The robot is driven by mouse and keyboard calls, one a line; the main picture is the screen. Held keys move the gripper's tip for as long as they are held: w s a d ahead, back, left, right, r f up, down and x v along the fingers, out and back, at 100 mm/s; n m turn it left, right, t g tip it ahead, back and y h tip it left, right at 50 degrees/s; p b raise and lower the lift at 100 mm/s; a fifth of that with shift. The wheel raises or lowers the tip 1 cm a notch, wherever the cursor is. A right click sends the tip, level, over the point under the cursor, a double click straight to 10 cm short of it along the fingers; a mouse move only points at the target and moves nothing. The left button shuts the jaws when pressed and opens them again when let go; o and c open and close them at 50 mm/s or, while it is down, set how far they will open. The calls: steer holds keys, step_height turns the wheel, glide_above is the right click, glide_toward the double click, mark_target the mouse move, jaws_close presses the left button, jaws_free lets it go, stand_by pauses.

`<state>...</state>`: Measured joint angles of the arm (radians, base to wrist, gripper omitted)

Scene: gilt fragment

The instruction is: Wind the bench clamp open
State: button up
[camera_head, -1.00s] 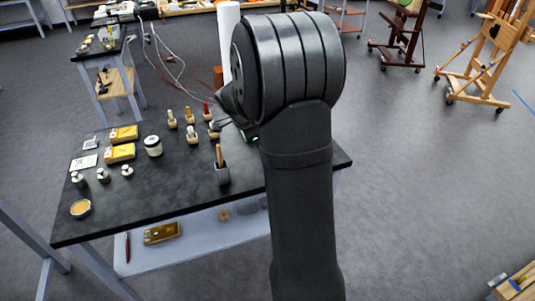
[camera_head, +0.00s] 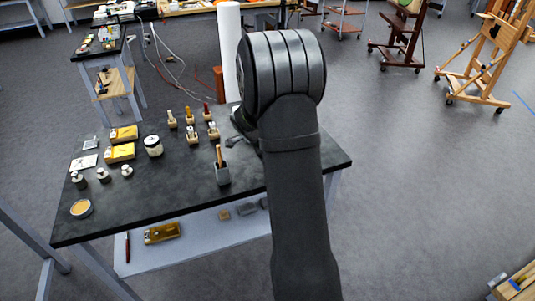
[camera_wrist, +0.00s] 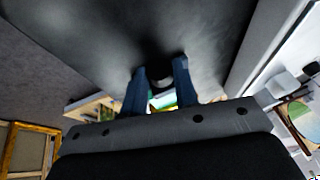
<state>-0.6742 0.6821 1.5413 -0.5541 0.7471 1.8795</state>
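My gripper shows in the wrist view (camera_wrist: 160,85) as two bluish fingers held apart. A short dark round piece (camera_wrist: 160,75) sits between the fingertips, against or near the dark surface; I cannot tell whether the fingers touch it. In the head view my arm's thick dark wrist covers most of the gripper. A small grey lever-like shape (camera_head: 238,142) pokes out left of the wrist over the bench; I cannot tell whether it is the clamp or part of my gripper. No bench clamp is clearly visible.
The dark bench top (camera_head: 185,205) carries small tools in blocks (camera_head: 192,134), a grey holder with a wooden handle (camera_head: 221,172), a white jar (camera_head: 153,146), yellow boxes (camera_head: 120,153) and a round tin (camera_head: 81,208). A white column (camera_head: 229,50) stands behind. The bench's front middle is clear.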

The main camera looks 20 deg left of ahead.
steer(key=c, duration=0.4)
steer(key=g+h, duration=0.2)
steer(key=n+g+h, duration=0.1)
steer(key=shift+w+a+g+h, duration=0.4)
steer(key=g+h, duration=0.1)
steer(key=n+g+h, duration=0.1)
steer(key=h, duration=0.1)
steer(key=g+h, duration=0.1)
steer(key=shift+w+a+f+g, duration=0.25)
steer(key=shift+f+g, duration=0.05)
steer(key=shift+g, duration=0.1)
steer(key=shift+h, duration=0.4)
steer(key=o, duration=1)
